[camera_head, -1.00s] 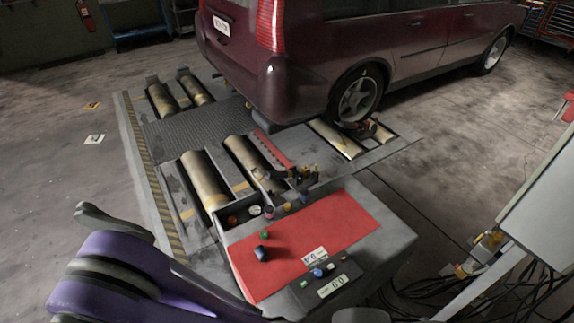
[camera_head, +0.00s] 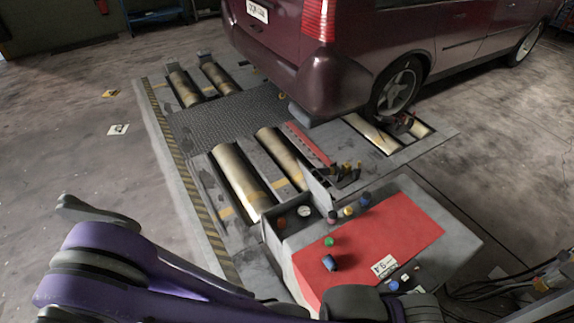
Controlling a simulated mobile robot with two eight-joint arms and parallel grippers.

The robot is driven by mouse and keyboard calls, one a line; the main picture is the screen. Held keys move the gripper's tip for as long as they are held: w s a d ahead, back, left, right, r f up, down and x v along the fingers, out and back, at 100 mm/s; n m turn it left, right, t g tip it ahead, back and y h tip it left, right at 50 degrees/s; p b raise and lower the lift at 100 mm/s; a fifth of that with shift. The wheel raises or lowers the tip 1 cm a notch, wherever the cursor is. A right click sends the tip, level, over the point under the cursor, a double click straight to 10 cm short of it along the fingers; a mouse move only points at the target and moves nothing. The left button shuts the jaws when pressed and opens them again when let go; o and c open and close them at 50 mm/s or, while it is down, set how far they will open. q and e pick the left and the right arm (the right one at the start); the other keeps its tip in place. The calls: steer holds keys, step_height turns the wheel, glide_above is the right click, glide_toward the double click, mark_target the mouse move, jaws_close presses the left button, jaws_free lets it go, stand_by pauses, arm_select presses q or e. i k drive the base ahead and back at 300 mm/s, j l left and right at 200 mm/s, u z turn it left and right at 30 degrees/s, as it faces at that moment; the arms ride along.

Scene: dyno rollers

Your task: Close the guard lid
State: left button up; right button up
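A grey upright panel (camera_head: 318,188), which looks like the guard lid, stands raised at the back right of a small open box (camera_head: 283,238) on the cabinet. A round dial (camera_head: 304,211) and a reddish-orange part show in the open box. My purple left arm crosses the lower left, and dark links that appear to be mine show along the bottom edge. No fingertips of my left gripper are visible. My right gripper is not in view. Nothing of mine is seen touching the panel.
The cabinet has a red top (camera_head: 400,229) with a green cap (camera_head: 329,242), a blue cap (camera_head: 329,262) and other small items. Metal rollers (camera_head: 241,182) lie in the floor beyond. A dark red van (camera_head: 350,50) stands behind. Cables (camera_head: 500,290) lie at the lower right.

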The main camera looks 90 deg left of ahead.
mark_target(316, 188)
steer(key=k+j+u, duration=0.2)
steer(key=j, duration=0.15)
steer(key=k+j+u, duration=0.1)
steer(key=j+u, duration=0.35)
steer(key=j, duration=0.3)
steer(key=k+j+u, duration=0.25)
steer(key=j, duration=0.2)
steer(key=i+l, duration=0.05)
steer(key=i, duration=0.05)
